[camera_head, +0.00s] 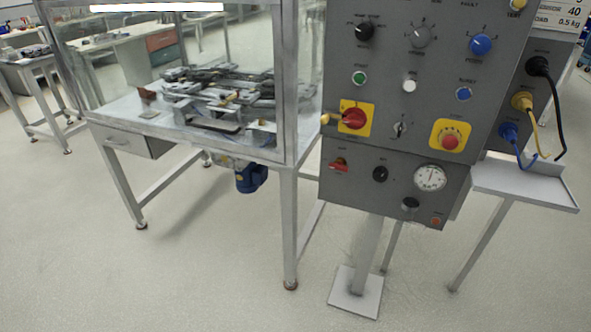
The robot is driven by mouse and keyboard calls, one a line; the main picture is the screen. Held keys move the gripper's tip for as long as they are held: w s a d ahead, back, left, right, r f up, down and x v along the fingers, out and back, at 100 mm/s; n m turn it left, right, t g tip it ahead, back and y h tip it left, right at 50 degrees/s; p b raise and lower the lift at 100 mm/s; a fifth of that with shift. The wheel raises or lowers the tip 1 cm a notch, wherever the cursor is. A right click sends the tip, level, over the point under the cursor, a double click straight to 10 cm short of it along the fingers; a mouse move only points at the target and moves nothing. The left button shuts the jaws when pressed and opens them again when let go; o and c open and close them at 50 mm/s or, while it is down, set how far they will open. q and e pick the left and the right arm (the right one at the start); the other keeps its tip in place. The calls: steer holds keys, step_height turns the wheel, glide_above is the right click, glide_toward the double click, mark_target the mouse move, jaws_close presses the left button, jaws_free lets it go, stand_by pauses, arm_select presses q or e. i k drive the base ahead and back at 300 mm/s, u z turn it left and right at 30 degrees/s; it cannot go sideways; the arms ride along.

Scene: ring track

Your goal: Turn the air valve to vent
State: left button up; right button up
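A grey control panel (385,65) stands right of centre. On its lower box (400,205), at the left, is a small red handle (338,164), which looks like the air valve. The handle lies nearly level, tilted slightly. Its label is too small to read, so I cannot tell which setting it points to. A black knob (380,174) and a round white pressure gauge (430,178) are to its right. Neither of my grippers shows in the head view.
Above the handle are a red rotary switch on yellow (354,117) and a red push button on yellow (450,136). A glass-walled machine table (289,190) stands left. A small shelf (525,185) with hanging cables is right. The floor in front is clear.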

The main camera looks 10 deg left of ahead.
mark_target(339, 165)
steer(key=u, duration=1.65)
steer(key=i, duration=1.25)
steer(key=z, duration=1.7)
